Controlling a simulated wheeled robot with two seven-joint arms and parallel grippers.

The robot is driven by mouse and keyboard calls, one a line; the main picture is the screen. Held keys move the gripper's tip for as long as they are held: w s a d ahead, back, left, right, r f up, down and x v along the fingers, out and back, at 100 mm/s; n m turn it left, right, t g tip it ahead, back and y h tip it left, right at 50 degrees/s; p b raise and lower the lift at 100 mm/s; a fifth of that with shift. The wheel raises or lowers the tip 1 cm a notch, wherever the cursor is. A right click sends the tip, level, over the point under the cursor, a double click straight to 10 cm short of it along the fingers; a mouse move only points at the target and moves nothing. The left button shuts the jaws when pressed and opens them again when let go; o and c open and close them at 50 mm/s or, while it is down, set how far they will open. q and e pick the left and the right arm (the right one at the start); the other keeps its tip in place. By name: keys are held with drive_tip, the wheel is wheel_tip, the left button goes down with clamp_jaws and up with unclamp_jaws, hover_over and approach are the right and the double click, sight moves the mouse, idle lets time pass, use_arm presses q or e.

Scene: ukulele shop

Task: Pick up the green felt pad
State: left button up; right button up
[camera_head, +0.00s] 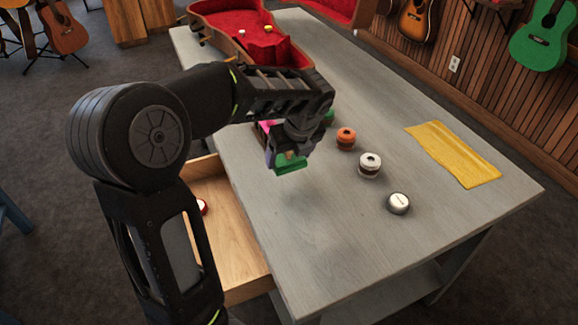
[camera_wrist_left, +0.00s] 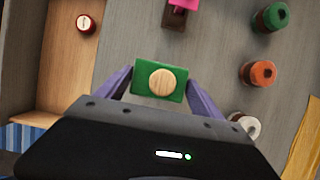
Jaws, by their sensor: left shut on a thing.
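The green felt pad (camera_wrist_left: 142,82) is between the fingers of my left gripper (camera_wrist_left: 159,88) in the left wrist view. It is a green rectangle with a round light wooden knob (camera_wrist_left: 161,82) on its face. In the head view the pad (camera_head: 291,165) hangs below my left gripper (camera_head: 288,157), over the table's near left side. The gripper is shut on it, with purple fingers on either side. The pad seems held above the table top. My right gripper is in neither view.
An orange-topped jar (camera_head: 346,138), a white-topped jar (camera_head: 370,164) and a silver tin (camera_head: 398,203) stand right of the gripper on the grey table (camera_head: 330,240). A yellow cloth (camera_head: 452,153) lies at right. An open drawer (camera_head: 232,235) holds a red-and-white round item. A red-lined case (camera_head: 240,35) is behind.

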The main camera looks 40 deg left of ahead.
use_arm(q)
wheel_tip(320, 180, up, 4)
drive_tip(key=shift+r, duration=0.15)
idle(0.6)
